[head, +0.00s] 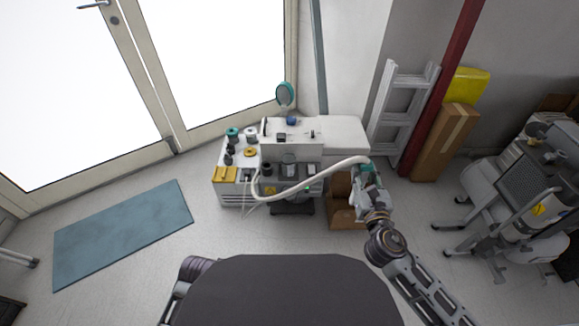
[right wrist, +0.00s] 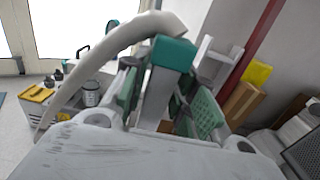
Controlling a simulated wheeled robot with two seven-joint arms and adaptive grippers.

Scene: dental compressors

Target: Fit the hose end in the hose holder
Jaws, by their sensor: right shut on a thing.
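My right gripper (head: 369,178) is right of the white cabinet, shut on the hose end. In the right wrist view the hose end (right wrist: 157,97) is a grey piece with a teal block on top, between the two teal finger pads. The pale hose (head: 312,181) arches from the front of the cabinet up to my gripper. It also crosses the upper left of the right wrist view (right wrist: 112,44). I cannot make out the hose holder with certainty in either view. My left gripper is not in view.
The white cabinet (head: 344,135) carries jars, a round teal-framed mirror (head: 285,94) and yellow items (head: 225,174). A cardboard box (head: 345,217) is on the floor below my gripper. A grey ladder (head: 396,108) and a red post stand behind. A wheeled machine is at right.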

